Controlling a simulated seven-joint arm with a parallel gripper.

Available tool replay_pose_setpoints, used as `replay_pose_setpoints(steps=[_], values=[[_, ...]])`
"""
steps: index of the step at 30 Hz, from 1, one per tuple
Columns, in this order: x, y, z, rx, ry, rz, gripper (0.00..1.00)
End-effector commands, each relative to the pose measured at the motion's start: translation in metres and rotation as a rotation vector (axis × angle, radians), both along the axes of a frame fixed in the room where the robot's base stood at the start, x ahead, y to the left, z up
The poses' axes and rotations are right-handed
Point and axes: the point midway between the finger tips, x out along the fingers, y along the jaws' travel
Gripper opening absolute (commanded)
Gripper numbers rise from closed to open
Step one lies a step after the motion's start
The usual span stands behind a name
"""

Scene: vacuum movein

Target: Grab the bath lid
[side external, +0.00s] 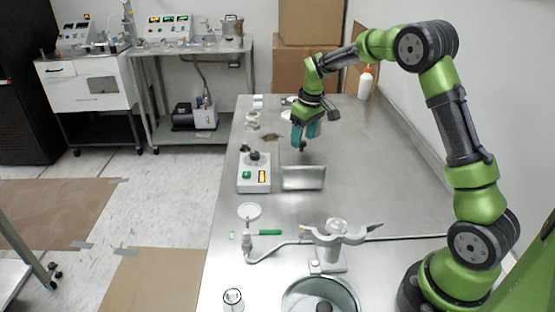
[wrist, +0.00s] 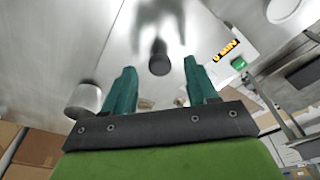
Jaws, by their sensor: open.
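The bath lid shows by its dark round knob (wrist: 160,62) in the wrist view, on a shiny steel surface with a blurred reflection of my fingers. In the side view the knob (side external: 303,147) is small and sits just under my gripper, above a silver box-like front (side external: 303,178). My gripper (side external: 304,141) points down with its teal fingers apart. In the wrist view my gripper (wrist: 160,67) has one finger on each side of the knob, with gaps visible. I cannot tell how far the fingertips reach down beside the knob. The lid's edges are hard to make out.
A white device (side external: 254,175) with a green button and yellow display stands left of the silver box. A stand with a clamp and rod (side external: 340,235) and a glass vessel (side external: 290,297) are nearer the camera. The table to the right is clear.

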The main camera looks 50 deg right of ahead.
Motion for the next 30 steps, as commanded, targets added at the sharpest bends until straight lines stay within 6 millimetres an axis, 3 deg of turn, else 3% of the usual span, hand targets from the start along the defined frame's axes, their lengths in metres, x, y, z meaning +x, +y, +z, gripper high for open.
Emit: replay_pose_setpoints(steps=[4, 11, 23, 30], values=[[0.0021, 0.0004, -0.0146, -0.001, 0.0, 0.001, 0.58], [0.0027, 0.0003, -0.0164, -0.002, -0.002, 0.001, 0.58], [0.0025, 0.0001, -0.0159, -0.002, -0.001, 0.001, 0.0], [0.0028, 0.0, -0.0154, -0.002, -0.003, 0.001, 0.0]])
